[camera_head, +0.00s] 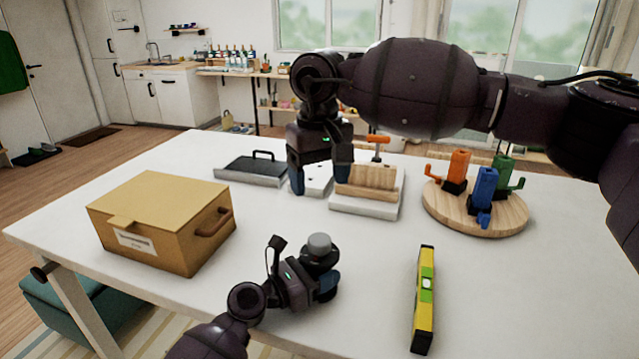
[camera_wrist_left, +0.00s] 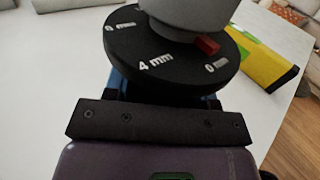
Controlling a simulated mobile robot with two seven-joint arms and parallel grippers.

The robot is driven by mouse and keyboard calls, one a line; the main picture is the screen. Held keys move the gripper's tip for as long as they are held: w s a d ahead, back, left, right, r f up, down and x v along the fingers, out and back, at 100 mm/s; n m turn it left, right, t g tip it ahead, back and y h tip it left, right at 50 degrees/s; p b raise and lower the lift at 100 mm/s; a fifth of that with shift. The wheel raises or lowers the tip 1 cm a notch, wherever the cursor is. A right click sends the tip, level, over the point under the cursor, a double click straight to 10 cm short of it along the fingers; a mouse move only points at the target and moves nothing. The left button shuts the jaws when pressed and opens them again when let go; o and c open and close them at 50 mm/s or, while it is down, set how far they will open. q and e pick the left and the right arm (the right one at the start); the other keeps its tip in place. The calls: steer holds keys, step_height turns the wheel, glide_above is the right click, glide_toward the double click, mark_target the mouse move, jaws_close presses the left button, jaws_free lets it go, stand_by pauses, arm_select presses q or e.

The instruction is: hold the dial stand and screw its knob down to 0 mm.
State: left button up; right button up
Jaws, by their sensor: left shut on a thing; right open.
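The dial stand (camera_head: 319,253) is on the near part of the white table, with a grey knob (camera_head: 319,240) on top. In the left wrist view its black dial disc (camera_wrist_left: 130,45) carries white mm labels, including 4 mm and 0. A red pointer (camera_wrist_left: 207,45) at the base of the grey knob (camera_wrist_left: 190,12) points close to the 0 label; I cannot tell if it lines up exactly. My left gripper (camera_head: 325,284) is shut on the stand below the dial. My right gripper (camera_head: 321,180) is open, pointing down farther back, away from the knob.
A cardboard box (camera_head: 160,220) stands at the left. A yellow level (camera_head: 424,300) lies at the right. A round wooden board (camera_head: 475,215) holds orange, blue and green pieces. A wooden block (camera_head: 366,186) on a white base and a dark tray (camera_head: 252,168) are behind. The table's centre is clear.

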stand_by(0.3)
arm_select(q)
steer(key=o, duration=1.3)
